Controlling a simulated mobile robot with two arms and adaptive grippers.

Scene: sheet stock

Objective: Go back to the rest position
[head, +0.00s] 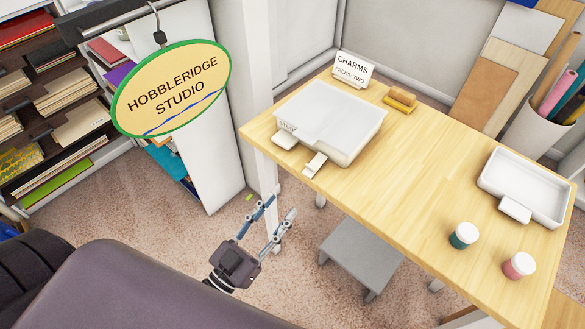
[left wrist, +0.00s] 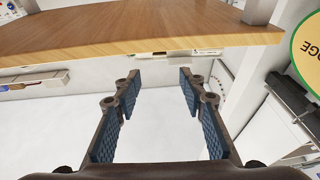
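My left gripper (head: 282,205) is open, its two fingers apart with nothing between them. In the head view it hangs over the carpet, in front of the wooden table's near left end and apart from it. In the left wrist view the gripper (left wrist: 160,78) shows its blue-padded fingers spread and empty, with the table edge (left wrist: 140,48) beyond them. My right gripper is in neither view.
The wooden table (head: 400,165) carries a lidded white box (head: 330,115), a white tray (head: 525,185), two small jars and a sign. A grey stool (head: 360,255) stands below. The hanging oval sign (head: 172,88) and shelves are at left. Carpet (head: 130,205) is open at left.

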